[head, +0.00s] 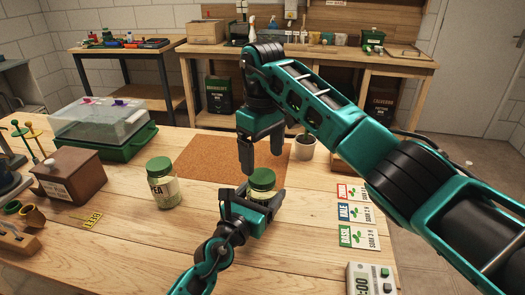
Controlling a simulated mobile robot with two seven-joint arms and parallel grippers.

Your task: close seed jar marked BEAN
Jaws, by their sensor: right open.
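A glass jar with a green lid (262,179) stands upright on the bench near the front of the brown mat. Its label is hidden, so I cannot read whether it says BEAN. My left gripper (256,200) is shut around its body, a finger on each side. The lid sits on top of this jar; I cannot tell how tight it is. My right gripper (262,160) is open and empty, pointing down just above the lid, apart from it. A second green-lidded jar (163,186), its label ending in "EA", stands to the left.
A brown mat (212,158) lies behind the jar. A white cup (304,147) stands right of it, and seed packets (357,214) lie farther right. A wooden box (70,177) and a clear-lidded green tray (104,130) are at left. A small timer (371,280) is at the front.

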